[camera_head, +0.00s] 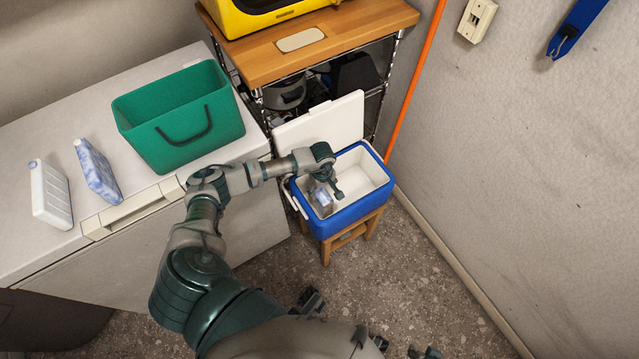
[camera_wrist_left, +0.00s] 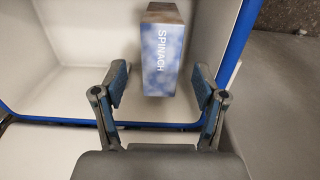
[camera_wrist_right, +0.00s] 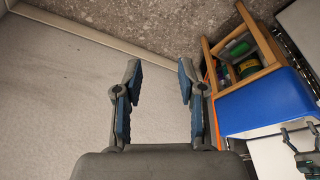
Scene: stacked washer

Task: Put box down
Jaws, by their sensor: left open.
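A blue-and-white spinach box (camera_head: 322,200) stands inside the blue cooler (camera_head: 345,218), toward its left side. In the left wrist view the box (camera_wrist_left: 165,60) shows its "SPINACH" label against the cooler's white interior. My left gripper (camera_head: 328,188) reaches into the open cooler, right above the box. Its fingers (camera_wrist_left: 159,85) are spread, with the box beyond and between them and a gap on both sides. The box's lower part is hidden. My right gripper (camera_wrist_right: 160,85) is open and empty, away from the cooler.
The cooler stands on a wooden stool (camera_head: 348,236), its white lid (camera_head: 325,122) raised behind. A wooden-topped shelf (camera_head: 375,18) stands behind; a wall is at right.

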